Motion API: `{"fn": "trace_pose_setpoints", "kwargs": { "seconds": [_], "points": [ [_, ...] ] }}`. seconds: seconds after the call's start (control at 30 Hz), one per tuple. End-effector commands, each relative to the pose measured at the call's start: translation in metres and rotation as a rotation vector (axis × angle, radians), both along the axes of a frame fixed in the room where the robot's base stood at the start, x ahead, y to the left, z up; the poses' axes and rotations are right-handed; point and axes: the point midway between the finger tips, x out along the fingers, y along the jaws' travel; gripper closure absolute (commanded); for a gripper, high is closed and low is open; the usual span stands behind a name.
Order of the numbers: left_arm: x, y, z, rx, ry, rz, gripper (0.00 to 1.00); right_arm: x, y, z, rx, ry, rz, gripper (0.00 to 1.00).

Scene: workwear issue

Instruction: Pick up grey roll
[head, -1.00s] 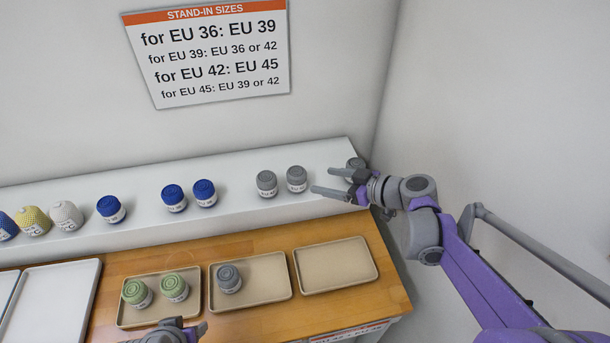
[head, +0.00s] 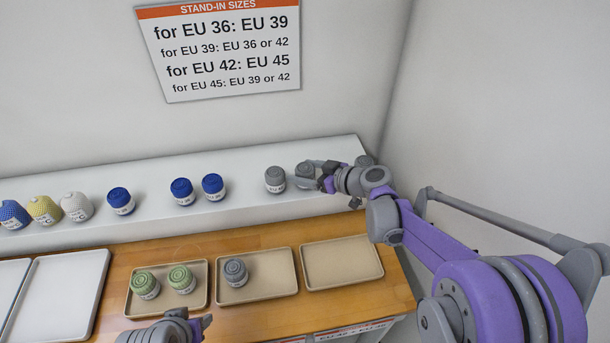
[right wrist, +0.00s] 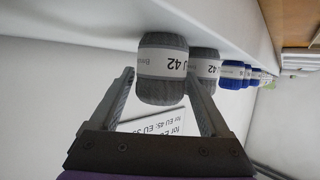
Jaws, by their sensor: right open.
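In the right wrist view a grey roll (right wrist: 162,85) with a "42" label lies between the open fingers, and another grey roll (right wrist: 203,66) is just beyond. My left gripper (head: 200,325) is at the bottom edge, and its jaw state is unclear.
Blue rolls (head: 182,190) and knit rolls (head: 45,209) stand left on the shelf (head: 240,190). On the wooden table, one tray (head: 205,299) holds two green rolls, the middle tray (head: 285,283) holds a grey-blue roll (head: 236,271), and the right tray (head: 345,265) is empty.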

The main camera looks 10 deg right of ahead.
Motion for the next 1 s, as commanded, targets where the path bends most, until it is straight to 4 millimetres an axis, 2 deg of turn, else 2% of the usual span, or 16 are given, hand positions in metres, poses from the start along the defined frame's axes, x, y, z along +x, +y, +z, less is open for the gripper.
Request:
{"fn": "trace_pose_setpoints", "kwargs": {
  "seconds": [0.07,0.1,0.47,0.77,0.87,1.0],
  "points": [
    [0.0,0.0,0.0,0.0,0.0,0.0,0.5,0.0,0.0,0.0,0.0,0.0,0.0,0.2],
    [0.0,0.0,0.0,0.0,0.0,0.0,0.5,0.0,0.0,0.0,0.0,0.0,0.0,0.23],
    [0.0,0.0,0.0,0.0,0.0,0.0,0.5,-0.001,0.0,0.0,0.0,0.0,0.0,0.88],
    [0.0,0.0,0.001,0.0,0.0,0.0,0.5,-0.001,0.0,0.005,0.0,0.0,0.0,0.9],
    [0.001,0.0,0.003,0.0,-0.002,0.0,0.5,-0.001,0.0,0.018,0.0,0.0,0.0,0.9],
    [0.003,0.0,0.008,0.0,-0.006,0.0,0.5,-0.001,0.0,0.048,0.001,-0.001,0.0,0.9]
  ]
}}
